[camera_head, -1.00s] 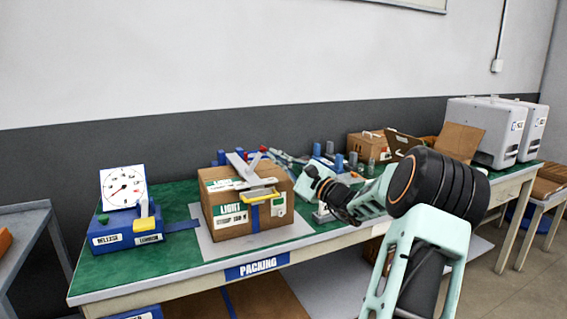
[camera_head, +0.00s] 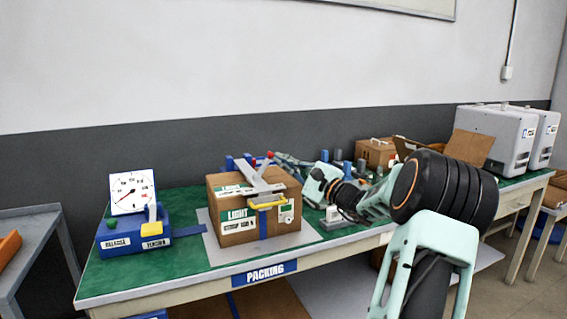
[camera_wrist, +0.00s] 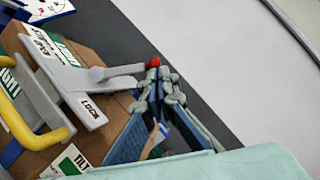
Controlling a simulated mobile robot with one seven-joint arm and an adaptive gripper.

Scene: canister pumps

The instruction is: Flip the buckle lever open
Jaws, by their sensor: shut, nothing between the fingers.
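The buckle lever (camera_wrist: 115,72) is a grey bar with a red tip, on top of the cardboard box (camera_head: 222,190). In the head view its red tip (camera_head: 270,155) stands above the box's back edge. My gripper (camera_wrist: 155,75) is shut and empty, with its fingertips right beside the red tip in the wrist view; I cannot tell whether they touch it. In the head view my gripper (camera_head: 281,158) reaches in from the right behind the box, partly hidden. A grey plate marked LOCK (camera_wrist: 88,108) lies next to the lever, near a yellow handle (camera_wrist: 14,118).
A blue tensioner unit (camera_head: 135,235) with a dial gauge (camera_head: 132,191) stands left on the green bench (camera_head: 180,272). A blue strap (camera_head: 188,231) runs toward the box. Bins, small cylinders and white canisters (camera_head: 495,138) stand to the right.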

